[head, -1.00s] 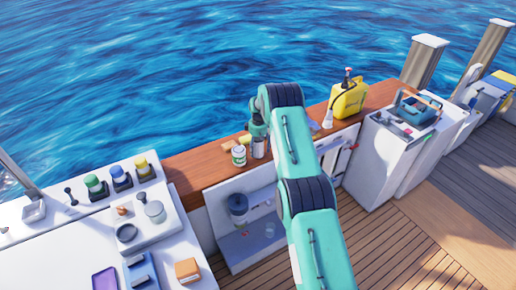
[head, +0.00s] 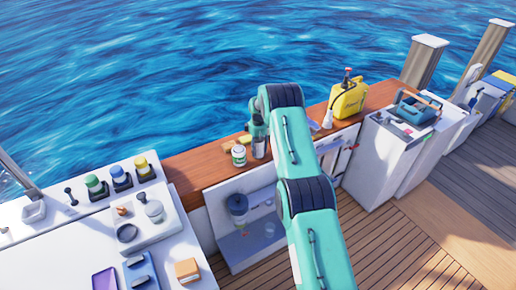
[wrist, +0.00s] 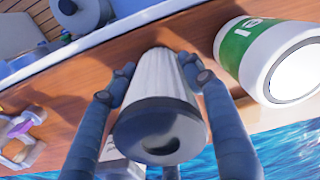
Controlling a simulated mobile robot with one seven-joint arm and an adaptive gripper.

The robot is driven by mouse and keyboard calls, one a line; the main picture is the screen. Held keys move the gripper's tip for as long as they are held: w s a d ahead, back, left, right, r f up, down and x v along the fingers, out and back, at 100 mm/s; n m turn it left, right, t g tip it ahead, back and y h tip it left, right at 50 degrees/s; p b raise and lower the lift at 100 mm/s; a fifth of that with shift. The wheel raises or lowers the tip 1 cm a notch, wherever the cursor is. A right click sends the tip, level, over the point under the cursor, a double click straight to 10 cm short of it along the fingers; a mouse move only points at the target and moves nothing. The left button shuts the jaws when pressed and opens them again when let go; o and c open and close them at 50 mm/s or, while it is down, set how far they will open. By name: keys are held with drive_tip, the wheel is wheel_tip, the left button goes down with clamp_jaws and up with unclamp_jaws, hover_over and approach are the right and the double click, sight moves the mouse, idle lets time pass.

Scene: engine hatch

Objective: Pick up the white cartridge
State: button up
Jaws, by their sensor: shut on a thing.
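The white cartridge (wrist: 160,75) is a ribbed white cylinder with a dark grey end cap facing the camera in the wrist view. My gripper (wrist: 158,82) has a blue-grey finger on each side of it and is shut on its white body. In the head view, my gripper is mostly hidden by my teal arm, over the wooden ledge just right of the green-labelled can (head: 238,155). I cannot tell whether the cartridge touches the ledge.
The can also shows close beside the cartridge in the wrist view (wrist: 237,52). A yellow jug (head: 348,98) stands farther right on the wooden ledge (head: 197,163). A blue toolbox (head: 416,108) sits on a white cabinet. Water lies beyond the ledge.

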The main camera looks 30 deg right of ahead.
sight(258, 143)
drive_tip(key=shift+r, duration=0.1)
drive_tip(key=shift+r, duration=0.8)
wheel_tip(258, 143, up, 2)
drive_tip(key=shift+r, duration=0.1)
drive_tip(key=s+a, duration=0.2)
drive_tip(key=s, duration=0.5)
drive_tip(key=s+a+p, duration=0.1)
drive_tip(key=s+a, duration=0.2)
drive_tip(key=s, duration=0.5)
drive_tip(key=shift+a+r, duration=0.3)
drive_tip(key=shift+r, duration=0.15)
